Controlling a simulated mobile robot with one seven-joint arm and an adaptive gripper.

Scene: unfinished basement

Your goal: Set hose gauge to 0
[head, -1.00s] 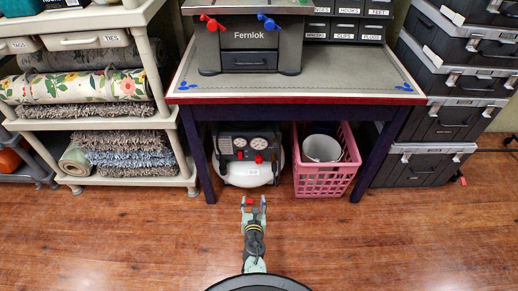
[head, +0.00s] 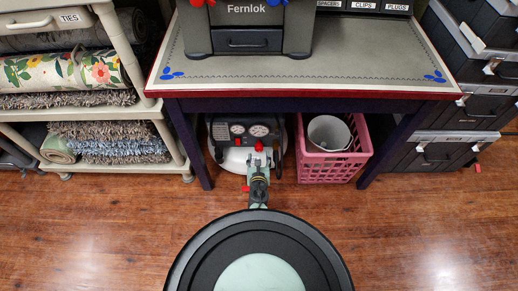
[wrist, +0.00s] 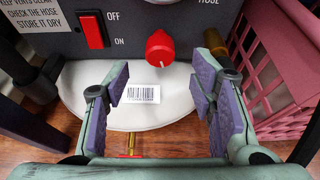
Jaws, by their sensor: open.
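The compressor (head: 233,160) is a white tank with a dark panel under the workbench. Two round gauges show on it in the head view, a left one (head: 237,129) and a right one (head: 259,130); their needles are too small to read. A red knob (wrist: 160,48) is on the panel in the wrist view, below and left of a cut-off label reading HOSE. My gripper (wrist: 162,78) is open and empty, its fingers either side of the knob's line but short of it. In the head view my gripper (head: 257,160) is in front of the compressor.
A red OFF/ON switch (wrist: 94,30) is left of the knob. A brass fitting (wrist: 215,42) is by the right finger. A pink basket (head: 325,168) holding a white bucket (head: 328,132) stands close on the right. The workbench (head: 300,88) overhangs the compressor.

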